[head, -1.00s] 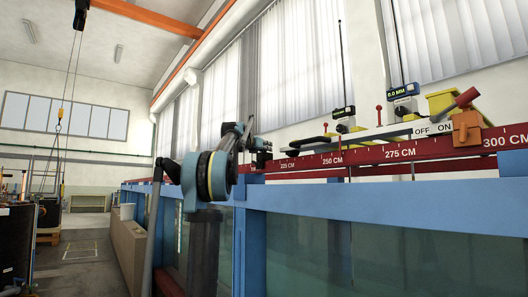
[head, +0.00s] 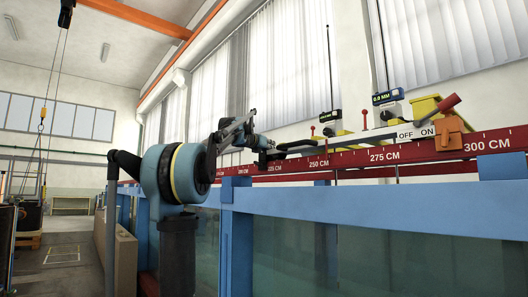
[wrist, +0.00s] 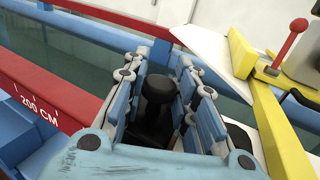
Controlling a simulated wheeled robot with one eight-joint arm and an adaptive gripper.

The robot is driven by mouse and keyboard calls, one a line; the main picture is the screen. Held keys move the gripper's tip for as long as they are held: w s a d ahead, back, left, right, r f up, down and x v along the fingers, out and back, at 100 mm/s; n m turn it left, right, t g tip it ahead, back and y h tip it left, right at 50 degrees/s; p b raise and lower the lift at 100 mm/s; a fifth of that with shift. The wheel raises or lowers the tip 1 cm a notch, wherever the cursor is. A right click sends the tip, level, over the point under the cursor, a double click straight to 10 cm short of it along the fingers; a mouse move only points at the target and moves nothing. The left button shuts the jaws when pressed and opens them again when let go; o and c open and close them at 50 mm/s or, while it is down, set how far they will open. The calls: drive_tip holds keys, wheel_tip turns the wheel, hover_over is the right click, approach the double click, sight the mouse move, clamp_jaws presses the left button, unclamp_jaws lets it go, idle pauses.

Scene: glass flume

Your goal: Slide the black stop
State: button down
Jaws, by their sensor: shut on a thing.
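My gripper (wrist: 168,68) is shut on the black stop (wrist: 158,90). In the wrist view the stop's dark rounded knob stands between the two blue-grey fingers, and its lower part is partly hidden by them. In the head view my gripper (head: 266,150) is at the far part of the red rail (head: 350,160), left of the 250 CM mark; the stop cannot be made out there. In the wrist view the 200 CM mark (wrist: 40,110) shows on the red rail to the left of my gripper.
An orange clamp (head: 452,132) with a red lever sits near 300 CM. A white OFF/ON plate (head: 405,134) and yellow gauge carriages (head: 425,108) stand above the rail. In the wrist view a yellow bar (wrist: 270,110) lies right of my gripper. Blue flume frame (head: 400,207) runs alongside me.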

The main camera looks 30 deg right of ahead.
drive_tip(key=c, duration=1.3)
unclamp_jaws()
drive_tip(key=shift+a, duration=0.1)
drive_tip(key=shift+a, duration=0.1)
drive_tip(key=v, duration=1.1)
drive_tip(key=shift+s+a, duration=0.1)
drive_tip(key=shift+a, duration=0.3)
